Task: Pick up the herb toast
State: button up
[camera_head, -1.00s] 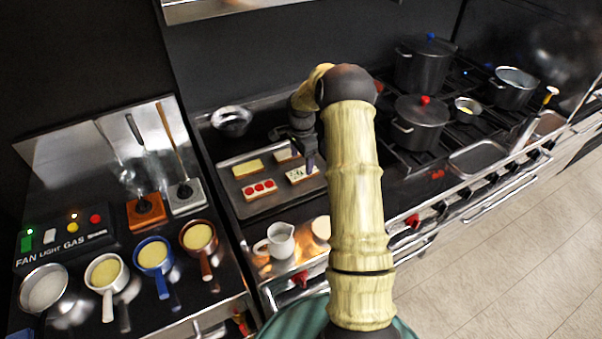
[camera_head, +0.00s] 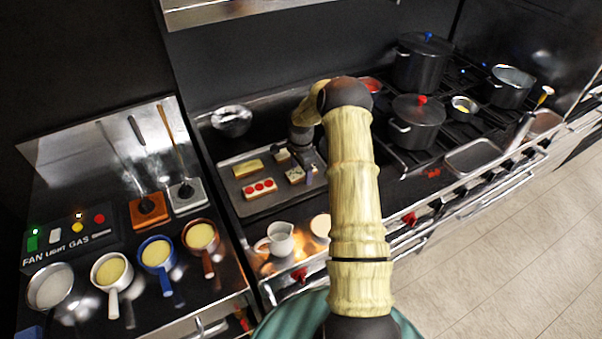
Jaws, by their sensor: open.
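The herb toast (camera_head: 294,176), a pale slice with dark specks, lies at the front right of a dark tray (camera_head: 233,204). Part of the toast's right side is hidden. I cannot tell whether the fingers touch it.
A glass bowl (camera_head: 232,121) stands behind the tray. A white jug (camera_head: 276,239) and a pale round item (camera_head: 321,227) stand in front. Dark pots (camera_head: 417,122) stand on the stove at right. Several handled pans (camera_head: 157,253) line the left counter.

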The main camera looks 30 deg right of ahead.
aim_at(301, 171)
jog(key=c, duration=1.1)
jog(key=shift+o, duration=0.2)
jog(key=shift+r, duration=0.1)
notch_tip(301, 171, up, 10)
jog(key=b, duration=0.3)
